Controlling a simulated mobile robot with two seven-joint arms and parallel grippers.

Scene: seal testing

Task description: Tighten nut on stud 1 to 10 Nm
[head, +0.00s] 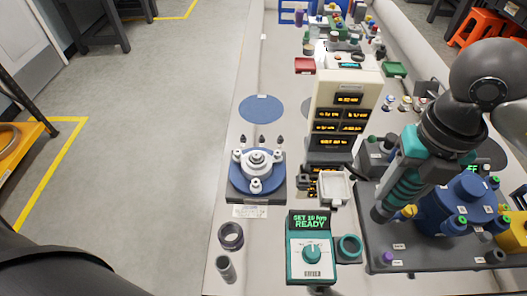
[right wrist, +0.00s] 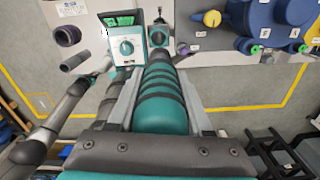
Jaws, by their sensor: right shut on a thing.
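My right gripper (head: 428,150) is shut on a teal tool with dark bands (head: 402,188). The tool also shows between the two fingers in the right wrist view (right wrist: 160,100). It is tilted, with its dark end low over the grey board at the right. A blue round flange (head: 240,183) with white nuts or caps around a centre piece sits on a dark square base at the left. I cannot read which stud is which. A teal controller (head: 311,270) reads "SET 10 Nm READY" in the head view; it also shows in the right wrist view (right wrist: 126,47). My left gripper is not in view.
A tall beige display unit (head: 347,95) stands behind a small white tray (head: 334,188). A teal ring holder (head: 348,247) is beside the controller. A blue fixture (head: 440,211) stands on the grey board. Dark cylinders (head: 230,236) stand at the front left.

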